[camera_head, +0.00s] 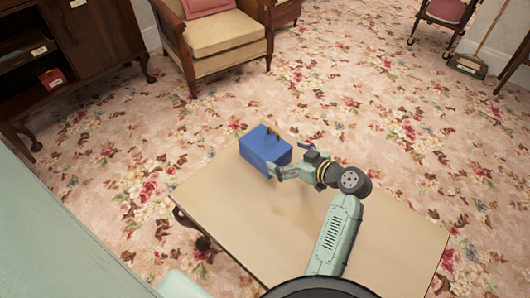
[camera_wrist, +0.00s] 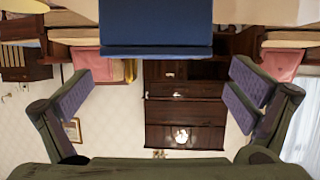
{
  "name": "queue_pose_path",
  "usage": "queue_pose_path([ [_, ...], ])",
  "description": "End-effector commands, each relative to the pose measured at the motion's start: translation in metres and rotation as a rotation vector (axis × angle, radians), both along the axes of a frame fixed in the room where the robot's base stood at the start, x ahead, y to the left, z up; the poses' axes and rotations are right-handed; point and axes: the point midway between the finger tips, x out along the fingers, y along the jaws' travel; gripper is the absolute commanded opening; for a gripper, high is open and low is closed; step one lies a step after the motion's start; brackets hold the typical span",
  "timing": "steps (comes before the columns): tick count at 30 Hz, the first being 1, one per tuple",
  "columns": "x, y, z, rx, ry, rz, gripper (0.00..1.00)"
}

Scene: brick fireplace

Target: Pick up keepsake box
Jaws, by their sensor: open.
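The keepsake box is a blue box (camera_head: 265,147) with a dark and yellow piece on its top. It stands on the far left part of a low tan table (camera_head: 240,217). In the wrist view the blue box (camera_wrist: 156,28) fills the top middle, ahead of and between the fingers. My gripper (camera_head: 277,172) is at the near right side of the box in the head view. In the wrist view my gripper (camera_wrist: 165,95) is open, its two purple-padded fingers wide apart with nothing between them. I cannot tell whether a finger touches the box.
The table is otherwise bare. A wooden armchair (camera_head: 225,35) with a tan seat stands beyond it, and a dark wooden cabinet (camera_head: 95,35) is at the upper left. A small red box (camera_head: 52,77) sits on the cabinet's shelf. Open flowered carpet (camera_head: 400,130) lies to the right.

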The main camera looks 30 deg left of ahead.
Motion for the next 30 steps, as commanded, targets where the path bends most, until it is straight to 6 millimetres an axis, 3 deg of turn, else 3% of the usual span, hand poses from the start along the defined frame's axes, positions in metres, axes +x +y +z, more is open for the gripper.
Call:
queue_pose_path([
  [18, 0.019, 0.065, -0.024, -0.002, 0.0, -0.002, 1.0],
  [26, 0.02, 0.068, -0.027, -0.001, -0.001, -0.004, 1.0],
  [30, 0.02, 0.068, -0.027, -0.001, -0.001, -0.003, 0.93],
])
